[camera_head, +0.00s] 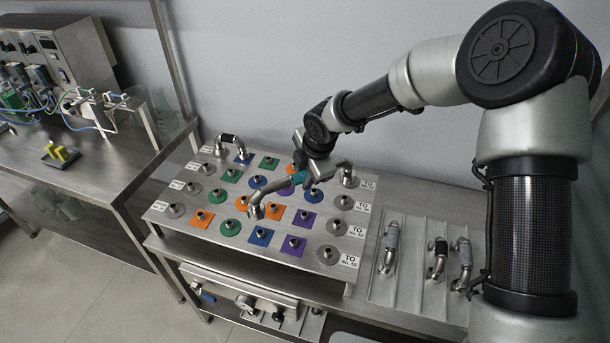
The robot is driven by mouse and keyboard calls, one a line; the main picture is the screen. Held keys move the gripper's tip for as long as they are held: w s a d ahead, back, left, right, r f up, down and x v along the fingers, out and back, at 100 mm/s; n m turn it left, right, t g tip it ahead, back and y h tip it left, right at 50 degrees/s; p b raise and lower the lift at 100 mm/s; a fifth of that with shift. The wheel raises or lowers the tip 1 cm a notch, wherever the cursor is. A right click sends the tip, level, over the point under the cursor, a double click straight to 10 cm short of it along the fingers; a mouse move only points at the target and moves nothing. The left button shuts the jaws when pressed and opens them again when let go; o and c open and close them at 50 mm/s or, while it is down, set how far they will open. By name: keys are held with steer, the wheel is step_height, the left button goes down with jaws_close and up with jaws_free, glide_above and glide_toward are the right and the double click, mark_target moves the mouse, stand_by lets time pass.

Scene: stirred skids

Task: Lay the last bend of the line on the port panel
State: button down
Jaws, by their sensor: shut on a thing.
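Plain grey ports stand at both ends of the rows. Another bend (229,138) with a dark band stands on the panel at the back left, reaching to a blue-square port.
A metal rack (409,292) right of the panel holds several bends, including a grey-banded one (390,246). A side bench (92,180) at left carries instruments, tubing and a yellow item (62,154). White labels (348,261) line the panel's right edge. Valves (246,304) sit below.

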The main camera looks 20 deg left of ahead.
steer(key=shift+f, duration=0.1)
steer(key=shift+f+b, duration=2.2)
steer(key=shift+f, duration=0.5)
steer(key=shift+f, duration=0.2)
steer(key=shift+f+b, duration=1.5)
steer(key=shift+f, duration=0.25)
steer(key=shift+f, duration=0.25)
steer(key=c, duration=1.3)
jaws_free()
steer(key=shift+c, duration=0.2)
steer(key=p+v, duration=0.2)
steer(key=v, duration=1.5)
steer(key=shift+r, duration=0.25)
steer(key=shift+s+d, duration=0.1)
